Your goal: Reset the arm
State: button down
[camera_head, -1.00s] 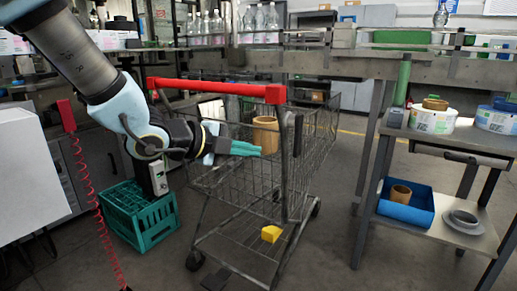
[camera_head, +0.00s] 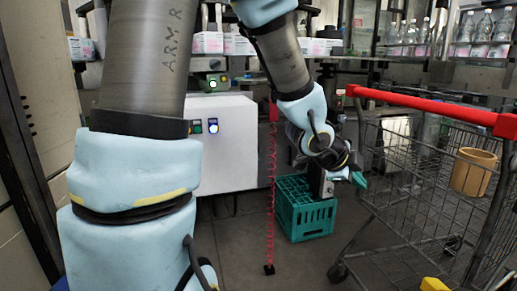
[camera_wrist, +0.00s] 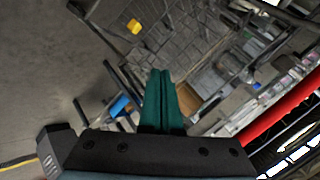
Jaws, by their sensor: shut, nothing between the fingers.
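My gripper (camera_head: 359,180) is at the end of my blue-and-grey arm, close to the left side of a shopping cart (camera_head: 410,190). In the wrist view its green fingers (camera_wrist: 160,75) are together with nothing between them. A tan cardboard core (camera_head: 473,172) is in the cart, apart from the gripper. It also shows in the wrist view just right of the fingers (camera_wrist: 187,97).
The cart's red handle (camera_head: 430,107) runs along the right. A green crate (camera_head: 303,207) stands on the floor below the gripper. A white box (camera_head: 228,140) with buttons and a red coiled cord (camera_head: 272,185) are left of it. A yellow object (camera_wrist: 134,26) lies low in the cart.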

jog(key=w+a+f+n+t+y, duration=0.1)
jog(key=w+a+n+y, duration=0.1)
jog(key=a+n, duration=0.3)
jog(key=w+a+f+n+y, duration=0.2)
jog(key=a, duration=0.5)
jog(key=s+a+f+n+g+y, duration=0.1)
jog(key=s+a+n+g+y, duration=0.15)
jog(key=a+n, duration=0.65)
jog(key=s+a+f+n+g+y, duration=0.15)
jog(key=s+a+n, duration=0.35)
jog(key=a, duration=0.5)
notch_tip(320, 180, up, 18)
jog(key=a+n+p, duration=0.1)
jog(key=n+p, duration=0.1)
jog(key=p, duration=1.6)
jog(key=shift+w+f, duration=0.2)
jog(key=shift+w, duration=0.05)
